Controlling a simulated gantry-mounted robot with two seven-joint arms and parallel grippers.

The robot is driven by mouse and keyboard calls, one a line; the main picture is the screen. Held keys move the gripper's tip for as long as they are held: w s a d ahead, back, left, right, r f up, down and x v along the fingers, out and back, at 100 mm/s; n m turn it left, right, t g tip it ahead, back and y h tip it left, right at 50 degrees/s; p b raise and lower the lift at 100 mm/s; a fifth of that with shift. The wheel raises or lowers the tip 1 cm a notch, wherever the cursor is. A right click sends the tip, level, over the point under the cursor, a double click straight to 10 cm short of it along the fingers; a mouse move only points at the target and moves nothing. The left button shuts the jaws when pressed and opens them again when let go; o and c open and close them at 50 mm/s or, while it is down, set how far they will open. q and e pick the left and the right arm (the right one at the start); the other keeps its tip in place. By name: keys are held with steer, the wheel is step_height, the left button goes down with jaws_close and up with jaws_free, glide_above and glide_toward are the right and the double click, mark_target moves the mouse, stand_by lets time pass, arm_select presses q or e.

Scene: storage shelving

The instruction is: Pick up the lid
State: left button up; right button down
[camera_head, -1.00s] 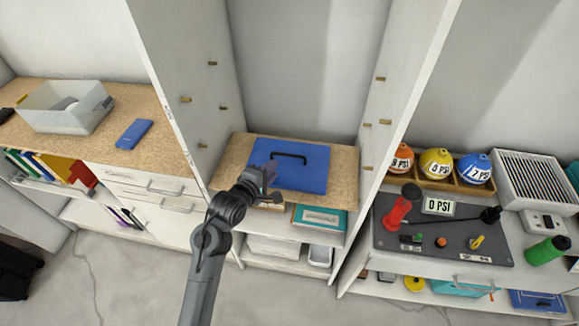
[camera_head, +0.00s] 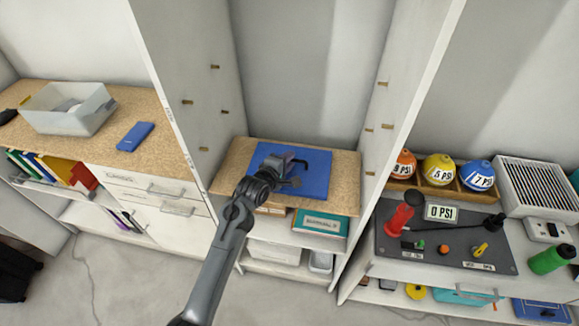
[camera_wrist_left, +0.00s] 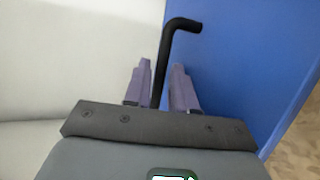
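The blue lid (camera_head: 312,181) lies flat on the brown cork-like shelf board in the middle cabinet, with a black bar handle (camera_head: 300,163) on top. My left gripper (camera_head: 288,173) is over the lid at the handle. In the left wrist view the two purple-grey fingers (camera_wrist_left: 160,85) are apart, one on each side of the black handle (camera_wrist_left: 178,30), with the blue lid (camera_wrist_left: 235,70) behind. A narrow gap shows between the handle and the right finger, so the gripper is not closed on it. My right gripper is not in view.
The cabinet's side walls stand left (camera_head: 190,90) and right (camera_head: 420,70) of the shelf, with small pegs on them. A teal box (camera_head: 322,223) sits on the shelf below.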

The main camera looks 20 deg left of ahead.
arm_select(q)
steer(key=shift+w+d+f, duration=0.1)
steer(key=shift+w+f, duration=0.1)
steer(key=shift+w, duration=0.35)
jaws_close()
steer(key=shift+r, duration=0.2)
